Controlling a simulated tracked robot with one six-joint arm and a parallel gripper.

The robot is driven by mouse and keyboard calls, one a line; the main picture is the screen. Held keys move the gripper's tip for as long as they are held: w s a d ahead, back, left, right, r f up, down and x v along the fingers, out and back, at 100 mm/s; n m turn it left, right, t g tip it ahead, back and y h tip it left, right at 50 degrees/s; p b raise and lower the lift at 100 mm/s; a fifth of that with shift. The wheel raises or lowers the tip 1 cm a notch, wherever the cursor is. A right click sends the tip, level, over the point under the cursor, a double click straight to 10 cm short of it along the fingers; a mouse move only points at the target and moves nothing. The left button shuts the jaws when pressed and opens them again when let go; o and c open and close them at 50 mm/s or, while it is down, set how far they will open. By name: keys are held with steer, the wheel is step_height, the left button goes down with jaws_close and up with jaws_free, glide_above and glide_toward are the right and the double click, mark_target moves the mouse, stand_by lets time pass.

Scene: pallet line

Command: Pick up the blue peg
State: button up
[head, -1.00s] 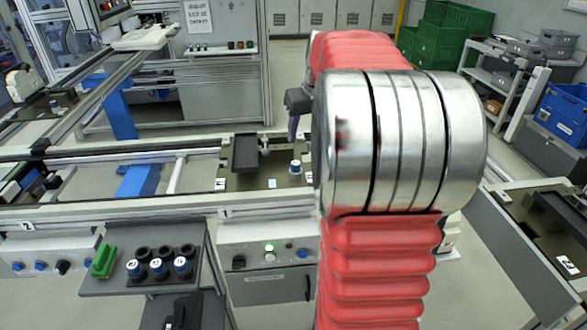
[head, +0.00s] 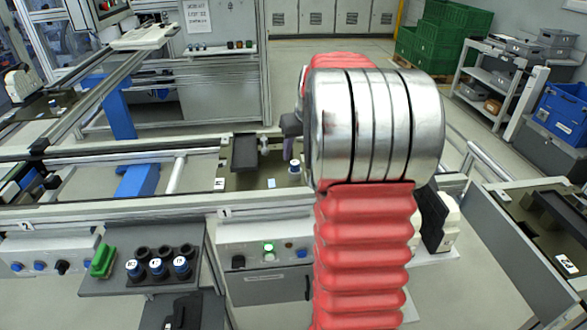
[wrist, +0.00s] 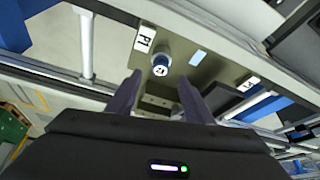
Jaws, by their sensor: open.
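A blue peg (wrist: 161,66) with a white, marked top stands upright in a grey-green plate (wrist: 205,66) in the wrist view. In the head view the peg (head: 295,166) shows just left of my arm, on the same plate. My gripper (wrist: 160,80) is open and empty, with its two dark fingers pointing toward the peg. The peg appears between the fingertip lines and a little beyond them; I cannot tell the exact gap. In the head view my arm hides most of the gripper.
A grey stand (head: 122,284) at front left holds several blue pegs and a green block (head: 103,261). A dark block (head: 245,152) sits on the plate left of the peg. Conveyor rails (head: 110,212) run across the scene. A labelled P1 tag (wrist: 145,38) lies near the peg.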

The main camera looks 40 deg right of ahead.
mark_target(295, 163)
steer(key=shift+x, duration=2.65)
steer(key=shift+s+a, duration=0.1)
steer(key=c, duration=1.1)
steer(key=shift+c, duration=0.2)
step_height(295, 163, up, 10)
steer(key=shift+a+f, duration=0.1)
